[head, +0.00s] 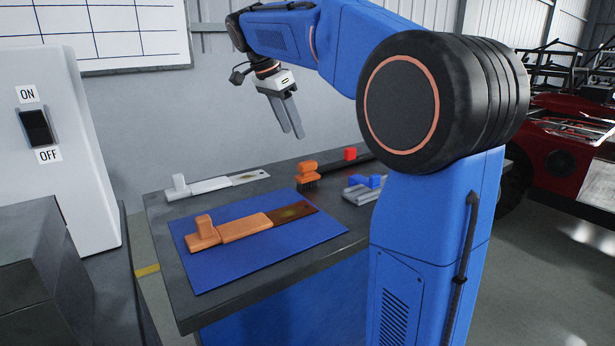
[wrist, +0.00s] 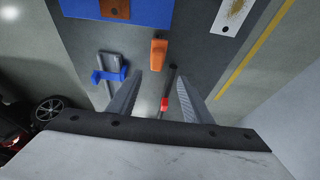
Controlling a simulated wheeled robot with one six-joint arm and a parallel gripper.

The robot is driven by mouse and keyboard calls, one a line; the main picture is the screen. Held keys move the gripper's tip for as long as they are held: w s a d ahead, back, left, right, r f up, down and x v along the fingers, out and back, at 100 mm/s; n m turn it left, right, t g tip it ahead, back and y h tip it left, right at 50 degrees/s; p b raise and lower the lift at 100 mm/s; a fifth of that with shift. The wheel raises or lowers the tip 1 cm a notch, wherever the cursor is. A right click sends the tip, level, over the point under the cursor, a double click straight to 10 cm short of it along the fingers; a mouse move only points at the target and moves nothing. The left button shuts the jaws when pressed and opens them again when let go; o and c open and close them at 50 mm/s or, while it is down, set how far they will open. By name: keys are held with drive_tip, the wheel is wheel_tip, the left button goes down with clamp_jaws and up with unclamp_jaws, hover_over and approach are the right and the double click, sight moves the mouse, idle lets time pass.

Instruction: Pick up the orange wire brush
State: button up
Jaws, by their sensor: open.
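The orange wire brush (head: 308,169) stands on the dark bench, behind the blue mat, with its dark bristles down. In the wrist view the brush (wrist: 158,52) lies just beyond the fingertips, near the middle. My gripper (head: 292,134) is open and empty, above the bench and up to the left of the brush in the head view. Its two fingers (wrist: 158,77) also show in the wrist view, apart, with nothing held between them.
An orange-handled scraper (head: 240,229) lies on the blue mat (head: 203,273). A white-handled scraper (head: 210,186) lies behind it. Right of the brush are a red block (head: 350,153), on a dark rod in the wrist view, and a grey tool with blue parts (head: 363,189). A white switch cabinet (head: 80,150) stands left.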

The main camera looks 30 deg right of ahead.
sight(307, 162)
drive_tip(key=x, duration=0.7)
drive_tip(key=shift+d+f, duration=0.15)
drive_tip(key=shift+f, duration=0.25)
drive_tip(key=shift+s+x, duration=0.2)
drive_tip(key=shift+x, duration=1.1)
drive_tip(key=shift+s+x, duration=0.2)
drive_tip(key=shift+x, duration=1.05)
drive_tip(key=shift+c, duration=0.3)
clamp_jaws()
wheel_tip(307, 162, up, 10)
drive_tip(key=shift+f, duration=0.1)
